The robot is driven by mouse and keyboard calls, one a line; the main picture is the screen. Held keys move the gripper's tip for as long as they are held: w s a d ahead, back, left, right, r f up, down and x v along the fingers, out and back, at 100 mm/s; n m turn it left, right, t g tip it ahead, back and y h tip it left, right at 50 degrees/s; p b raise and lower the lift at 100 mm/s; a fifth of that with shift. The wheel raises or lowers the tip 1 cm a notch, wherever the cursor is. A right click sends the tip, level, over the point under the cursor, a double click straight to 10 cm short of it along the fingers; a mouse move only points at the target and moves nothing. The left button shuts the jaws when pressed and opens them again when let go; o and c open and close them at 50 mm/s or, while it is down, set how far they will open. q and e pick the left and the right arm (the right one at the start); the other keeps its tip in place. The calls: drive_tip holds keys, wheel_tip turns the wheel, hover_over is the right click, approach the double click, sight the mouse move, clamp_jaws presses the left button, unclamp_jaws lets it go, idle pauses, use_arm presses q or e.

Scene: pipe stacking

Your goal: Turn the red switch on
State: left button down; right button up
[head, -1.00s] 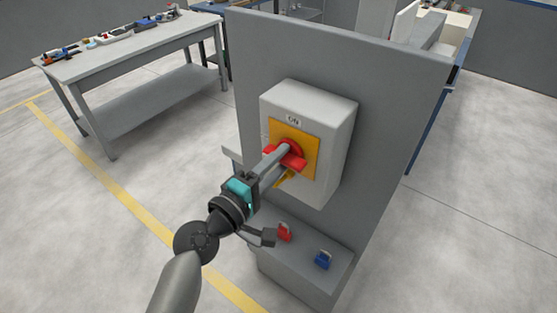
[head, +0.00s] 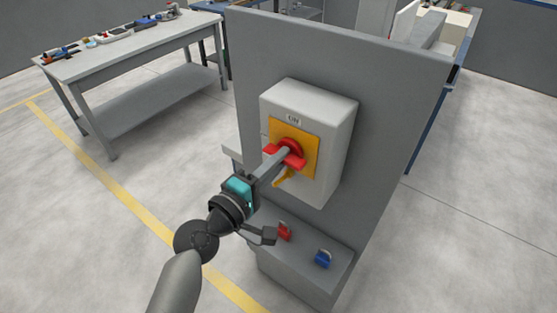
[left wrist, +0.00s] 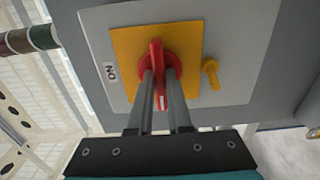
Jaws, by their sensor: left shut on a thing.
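The red switch (head: 291,148) is a round knob with a bar handle on a yellow plate (head: 308,138), fixed to a light grey box (head: 338,150). An ON label (head: 293,119) sits above the plate. The handle lies crosswise to the label's up direction. My left gripper (head: 283,157) is shut on the handle, its fingers partly covering it. In the left wrist view the red handle (left wrist: 157,58) stands between the two fingertips (left wrist: 160,76). A yellow tab (left wrist: 211,73) is beside the plate. My right gripper is out of view.
The box hangs on a grey upright panel (head: 400,100). Red (head: 285,231) and blue (head: 323,259) padlock-like items rest on a grey ledge (head: 290,262) below. A workbench (head: 130,45) with small items stands at the back left. The floor between is clear.

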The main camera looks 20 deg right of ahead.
use_arm(q)
drive_tip(key=shift+m, duration=0.3)
drive_tip(key=m+b, duration=0.1)
drive_tip(key=m, duration=0.2)
drive_tip(key=shift+f+b, duration=0.1)
drive_tip(key=shift+b, duration=0.25)
drive_tip(key=m, duration=0.3)
drive_tip(key=shift+b, duration=0.3)
drive_tip(key=m, duration=1.1)
drive_tip(key=shift+p, duration=0.35)
drive_tip(key=shift+m, duration=0.3)
